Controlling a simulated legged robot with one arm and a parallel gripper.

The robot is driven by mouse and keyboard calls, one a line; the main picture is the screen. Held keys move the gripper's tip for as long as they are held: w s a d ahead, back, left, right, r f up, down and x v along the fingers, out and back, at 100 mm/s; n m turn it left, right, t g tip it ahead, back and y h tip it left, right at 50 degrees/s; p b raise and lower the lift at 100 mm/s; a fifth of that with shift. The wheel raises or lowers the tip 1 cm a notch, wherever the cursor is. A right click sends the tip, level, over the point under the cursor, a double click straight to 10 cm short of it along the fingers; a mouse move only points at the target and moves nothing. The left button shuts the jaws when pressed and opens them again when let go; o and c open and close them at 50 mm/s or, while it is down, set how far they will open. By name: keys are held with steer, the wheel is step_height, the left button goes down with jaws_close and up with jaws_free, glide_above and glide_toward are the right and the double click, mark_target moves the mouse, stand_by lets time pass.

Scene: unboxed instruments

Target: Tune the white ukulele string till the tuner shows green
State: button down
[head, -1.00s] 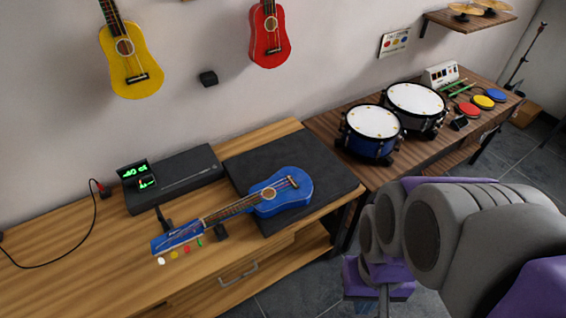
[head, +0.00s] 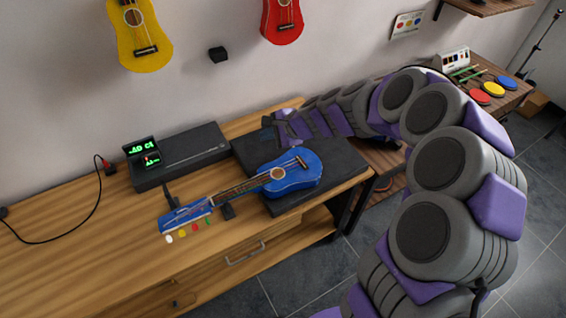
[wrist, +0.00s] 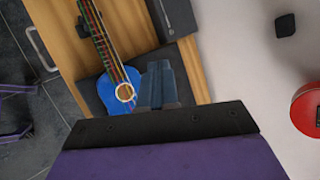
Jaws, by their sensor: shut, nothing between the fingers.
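A blue ukulele (head: 291,171) lies on a dark mat, its neck pointing left towards the viewer; its body (wrist: 120,100) also shows in the wrist view. Below its headstock (head: 184,219) is a row of coloured pegs: the white peg (head: 169,239) at the left end, then yellow, red and green. A tuner (head: 141,146) stands behind on a black box, with green lettering too small to read surely. My gripper (head: 268,123) is behind the ukulele body, above the mat, apart from the pegs. In the wrist view its fingers (wrist: 161,66) are together and empty.
The black box (head: 190,158) stands behind the ukulele neck. A cable (head: 92,205) curves over the left of the wooden table. The table (head: 120,270) is clear at front left. Yellow (head: 145,45) and red (head: 283,18) ukuleles hang on the wall.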

steer(key=w+d+f+m+t, duration=0.1)
steer(key=w+f+m, duration=0.1)
steer(key=w+f, duration=0.15)
steer(key=m+t+h, duration=0.1)
steer(key=m+h, duration=0.1)
steer(key=m, duration=0.2)
glide_above(287, 162)
steer(key=shift+f, duration=3.4)
steer(key=f+b, duration=0.4)
steer(key=f, duration=0.1)
steer(key=f+b, duration=0.2)
steer(key=b, duration=0.1)
steer(key=shift+s+a+f, duration=0.15)
steer(key=shift+s+f, duration=0.1)
steer(key=shift+s, duration=0.1)
steer(key=shift+f, duration=0.35)
steer(key=shift+d+f+b, duration=0.15)
steer(key=shift+d+b, duration=0.2)
steer(key=shift+d, duration=0.5)
steer(key=shift+a, duration=0.65)
steer(key=shift+d, duration=0.5)
